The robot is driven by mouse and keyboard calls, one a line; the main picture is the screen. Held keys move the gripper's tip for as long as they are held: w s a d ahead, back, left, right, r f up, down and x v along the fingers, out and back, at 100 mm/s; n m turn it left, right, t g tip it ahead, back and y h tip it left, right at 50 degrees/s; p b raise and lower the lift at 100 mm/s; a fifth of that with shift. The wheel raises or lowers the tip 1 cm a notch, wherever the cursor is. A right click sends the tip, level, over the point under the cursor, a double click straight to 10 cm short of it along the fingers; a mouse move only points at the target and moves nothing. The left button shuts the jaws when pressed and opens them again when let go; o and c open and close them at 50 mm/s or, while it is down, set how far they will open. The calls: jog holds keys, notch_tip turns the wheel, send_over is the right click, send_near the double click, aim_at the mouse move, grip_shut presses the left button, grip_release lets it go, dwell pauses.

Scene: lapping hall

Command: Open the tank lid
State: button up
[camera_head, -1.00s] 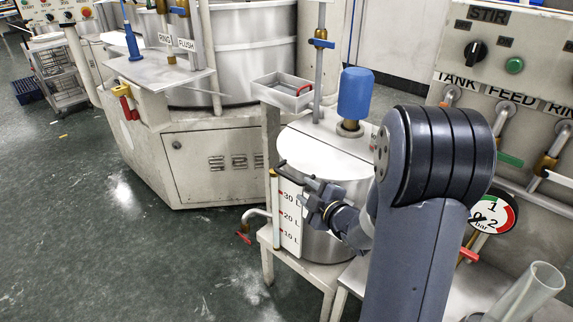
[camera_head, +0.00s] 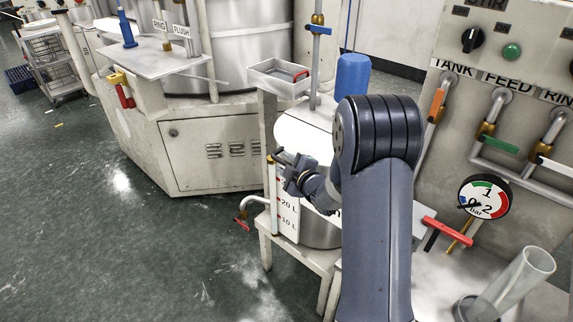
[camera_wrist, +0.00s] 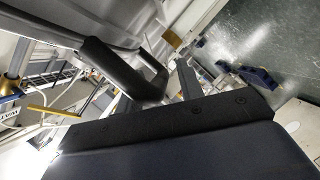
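The tank (camera_head: 318,232) is a pale metal cylinder with a litre scale (camera_head: 286,207) on its front left. Its white lid (camera_head: 292,130) shows on top, partly hidden behind my arm; I cannot tell whether it is raised. My gripper (camera_head: 283,162) is at the lid's front left side, above the scale. A dark bar lies at its fingertips. In the wrist view a thick dark bent bar (camera_wrist: 115,70) runs close by the grey finger (camera_wrist: 187,80). I cannot tell whether the fingers are closed on it.
A blue motor (camera_head: 352,78) stands over the tank, beside an upright pipe (camera_head: 316,62) with a blue valve handle. A metal tray (camera_head: 277,80) is behind left. A panel with valves (camera_head: 500,65), a gauge (camera_head: 484,198) and a clear tube (camera_head: 520,280) are at right. Floor is free at left.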

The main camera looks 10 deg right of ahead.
grip_shut()
dwell(0.3)
jog(key=shift+r, duration=0.15)
